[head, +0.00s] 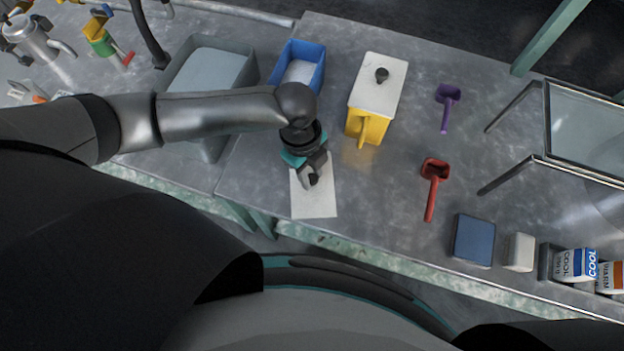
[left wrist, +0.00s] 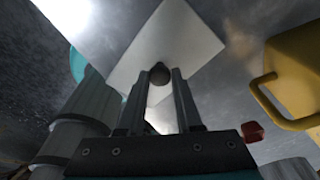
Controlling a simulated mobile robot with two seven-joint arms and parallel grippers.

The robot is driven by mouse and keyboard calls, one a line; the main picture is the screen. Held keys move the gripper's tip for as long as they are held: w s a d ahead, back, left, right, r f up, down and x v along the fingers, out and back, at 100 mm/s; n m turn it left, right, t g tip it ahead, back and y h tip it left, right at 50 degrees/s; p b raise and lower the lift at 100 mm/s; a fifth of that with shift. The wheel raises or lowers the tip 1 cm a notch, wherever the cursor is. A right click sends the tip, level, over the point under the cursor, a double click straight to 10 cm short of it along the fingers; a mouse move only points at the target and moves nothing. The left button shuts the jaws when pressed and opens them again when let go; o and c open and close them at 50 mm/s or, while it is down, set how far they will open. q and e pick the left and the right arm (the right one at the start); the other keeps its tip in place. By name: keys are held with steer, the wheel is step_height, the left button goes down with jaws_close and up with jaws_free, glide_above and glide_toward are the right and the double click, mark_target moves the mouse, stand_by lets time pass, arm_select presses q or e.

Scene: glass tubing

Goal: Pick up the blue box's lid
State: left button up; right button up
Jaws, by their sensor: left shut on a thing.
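The blue box (head: 318,62) stands open at the back of the bench, with whitish contents inside. Its lid, a flat white plate (head: 317,206) with a dark knob, is in front of the box near the bench's front edge. My left gripper (head: 312,178) is shut on the lid's knob from above. In the left wrist view the dark knob (left wrist: 159,73) sits between the two fingertips, with the white plate (left wrist: 178,40) beyond it. I cannot tell whether the plate touches the bench. My right gripper is not in view.
A yellow box (head: 369,128) with a white knobbed lid stands right of the blue box. A grey bin (head: 250,72) stands to its left. A purple scoop (head: 447,95) and a red scoop (head: 434,176) lie farther right. A dark blue block (head: 473,240) is near the front edge.

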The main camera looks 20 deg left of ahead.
arm_select(q)
jaws_close()
